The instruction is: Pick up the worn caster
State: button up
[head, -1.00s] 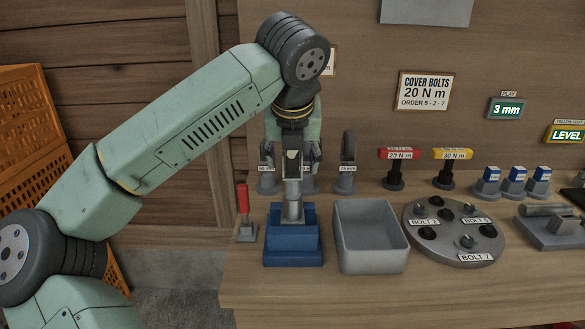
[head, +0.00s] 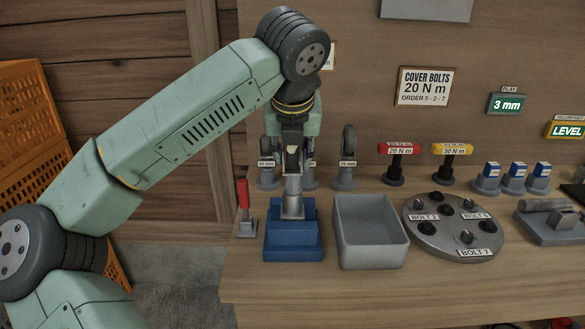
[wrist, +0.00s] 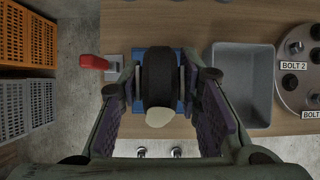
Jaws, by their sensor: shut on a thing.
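The worn caster has a dark wheel (wrist: 158,78) with a pale patch on its near end, seen in the wrist view between my fingers. In the head view its grey stem (head: 292,196) stands upright below my gripper, with its lower end at the blue block (head: 292,240). I cannot tell whether the stem still rests in the block. My gripper (head: 292,155) is shut on the caster, with one finger on each side of the wheel. In the head view the fingers and wrist hide much of the wheel.
A red-handled tool (head: 243,205) stands close left of the block. A grey open bin (head: 370,255) stands close right, then a round bolt plate (head: 452,245). Other casters on stands, one (head: 348,160) plainly visible, are behind my gripper. Orange crates (head: 30,150) are at far left.

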jog(key=shift+r, duration=0.1)
grip_shut()
notch_tip(320, 180, up, 10)
jog(key=shift+f+b, duration=0.1)
jog(key=shift+b, duration=0.65)
jog(key=shift+d, duration=0.1)
